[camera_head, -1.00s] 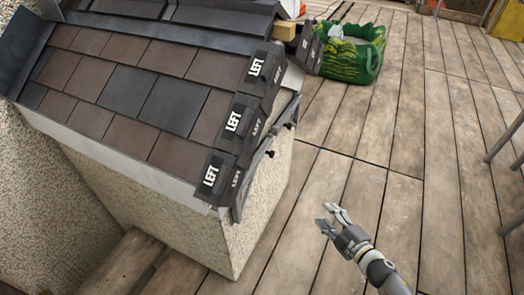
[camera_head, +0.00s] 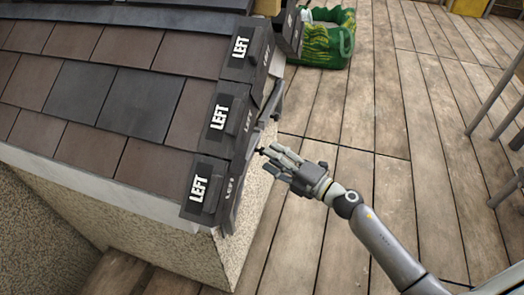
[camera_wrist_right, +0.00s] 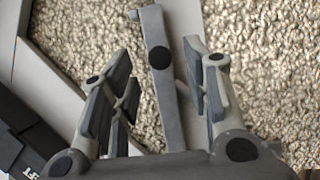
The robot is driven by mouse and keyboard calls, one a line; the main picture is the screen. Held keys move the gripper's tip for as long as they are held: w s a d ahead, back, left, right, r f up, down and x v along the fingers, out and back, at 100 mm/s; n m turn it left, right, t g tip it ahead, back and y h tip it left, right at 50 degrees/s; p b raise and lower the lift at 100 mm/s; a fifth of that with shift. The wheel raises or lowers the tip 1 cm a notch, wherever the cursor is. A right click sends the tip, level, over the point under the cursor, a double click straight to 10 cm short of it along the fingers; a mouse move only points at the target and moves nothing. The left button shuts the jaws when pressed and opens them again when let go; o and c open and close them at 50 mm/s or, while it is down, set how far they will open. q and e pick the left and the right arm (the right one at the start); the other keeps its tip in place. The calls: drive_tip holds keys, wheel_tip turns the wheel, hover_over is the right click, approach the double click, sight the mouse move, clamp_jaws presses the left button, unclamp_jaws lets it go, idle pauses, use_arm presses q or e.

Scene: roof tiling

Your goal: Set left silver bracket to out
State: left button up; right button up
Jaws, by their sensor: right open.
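The silver bracket (camera_wrist_right: 163,95) shows in the right wrist view as a grey metal bar with a black round knob (camera_wrist_right: 160,57). It stands in front of the rough pebbled wall, between the two fingers of my right gripper (camera_wrist_right: 168,75). The fingers are open, with gaps on both sides of the bar. In the head view my right gripper (camera_head: 270,160) is at the roof's right edge, beside the lower tiles marked LEFT (camera_head: 209,187). The gripper and the tiles hide much of the bracket there. My left gripper is not in view.
Brown and dark roof tiles (camera_head: 80,95) cover the slope at the left. A green bag (camera_head: 325,38) stands on the wooden deck (camera_head: 380,130) behind the roof corner. Grey metal legs (camera_head: 497,95) stand at the far right. The deck between is clear.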

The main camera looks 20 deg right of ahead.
drive_tip(key=shift+x, duration=2.3)
drive_tip(key=shift+f, duration=0.1)
clamp_jaws()
